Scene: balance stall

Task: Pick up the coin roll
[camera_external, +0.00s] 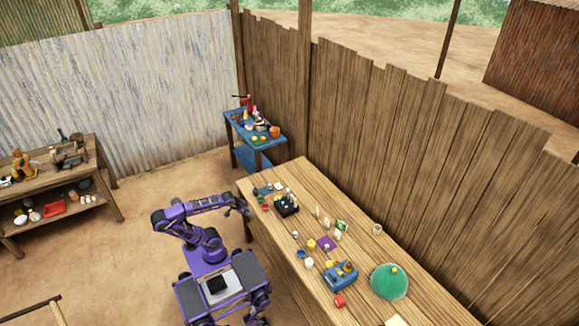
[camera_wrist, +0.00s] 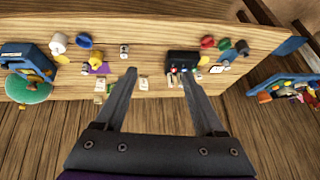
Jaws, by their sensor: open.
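My gripper (camera_wrist: 160,74) is open and empty, its two fingers spread wide in the wrist view. In the external view my gripper (camera_external: 242,208) hangs at the near left edge of the long wooden table (camera_external: 265,182). I cannot single out the coin roll with certainty. A small pale cylinder with a dark band (camera_wrist: 124,50) stands on the table, just beyond the left fingertip in the wrist view, and may be it. Nothing is between the fingers or touching them.
A black tray (camera_wrist: 183,58) with small items stands on the table, near red and green pots (camera_wrist: 224,43). A blue scale (camera_external: 341,275), a green round piece (camera_external: 389,284) and a purple cloth (camera_external: 326,244) lie farther along. A plank fence (camera_external: 400,120) runs behind.

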